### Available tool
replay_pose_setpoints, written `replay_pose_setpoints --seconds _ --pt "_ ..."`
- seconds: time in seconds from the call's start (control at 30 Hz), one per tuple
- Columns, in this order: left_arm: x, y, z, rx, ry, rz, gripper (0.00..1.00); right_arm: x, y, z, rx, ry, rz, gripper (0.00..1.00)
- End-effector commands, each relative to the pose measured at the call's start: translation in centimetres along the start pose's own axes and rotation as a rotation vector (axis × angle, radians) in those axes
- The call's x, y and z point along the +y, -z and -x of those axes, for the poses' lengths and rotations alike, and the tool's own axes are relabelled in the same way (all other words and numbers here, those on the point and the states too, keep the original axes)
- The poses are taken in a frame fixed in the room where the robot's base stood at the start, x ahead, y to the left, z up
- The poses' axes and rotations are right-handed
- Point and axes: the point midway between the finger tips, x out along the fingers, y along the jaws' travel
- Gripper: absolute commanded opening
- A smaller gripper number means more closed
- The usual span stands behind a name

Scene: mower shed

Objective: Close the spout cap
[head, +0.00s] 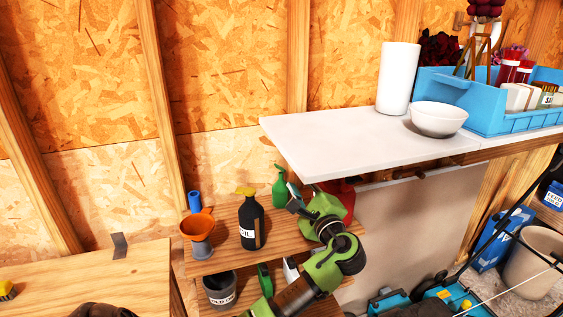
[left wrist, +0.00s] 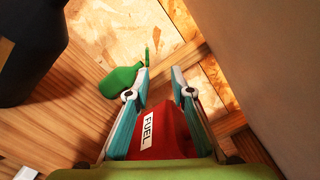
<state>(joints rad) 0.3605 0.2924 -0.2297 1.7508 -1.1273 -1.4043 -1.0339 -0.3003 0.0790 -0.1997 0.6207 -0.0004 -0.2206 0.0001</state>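A red fuel can (head: 340,190) stands on the wooden shelf, mostly hidden behind my left arm in the head view. In the left wrist view the red can (left wrist: 172,125) with its white FUEL label lies between and beyond my fingers. My left gripper (head: 294,199) is above the shelf beside the can. In the left wrist view the gripper (left wrist: 161,84) has its fingers apart, with nothing clearly held. I cannot make out the spout cap in either view.
A green bottle (head: 279,187) and a black oil bottle (head: 251,222) stand left of my gripper, with an orange funnel (head: 196,224) further left. The white worktop (head: 330,140) overhangs close behind, carrying a bowl (head: 438,120) and a blue crate (head: 455,92).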

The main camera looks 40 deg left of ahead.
Motion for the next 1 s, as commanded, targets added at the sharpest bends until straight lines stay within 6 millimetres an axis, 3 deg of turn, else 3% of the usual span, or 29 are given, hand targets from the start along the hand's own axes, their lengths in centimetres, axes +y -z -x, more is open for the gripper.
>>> replay_pose_setpoints --seconds 0.03,0.2,0.5,0.67,1.0 --pt "-0.6 -0.5 0.4 0.004 -0.014 0.000 0.22 0.0 0.2 2.5 0.000 0.000 0.000 0.76" --pt "0.6 -0.5 1.2 -0.002 -0.026 -0.032 0.22 0.1 0.5 5.3 0.000 0.000 0.000 0.76" --pt "2.3 -0.1 1.4 0.002 -0.031 -0.078 0.22 0.1 0.6 6.6 0.000 0.000 0.000 0.76" --pt "2.2 -0.3 -0.8 0.000 -0.029 -0.079 0.22 0.1 0.7 7.2 0.000 0.000 0.000 0.76" --pt "2.4 -0.3 -8.0 0.000 -0.030 -0.079 0.22 0.1 0.8 8.9 0.000 0.000 0.000 0.76"
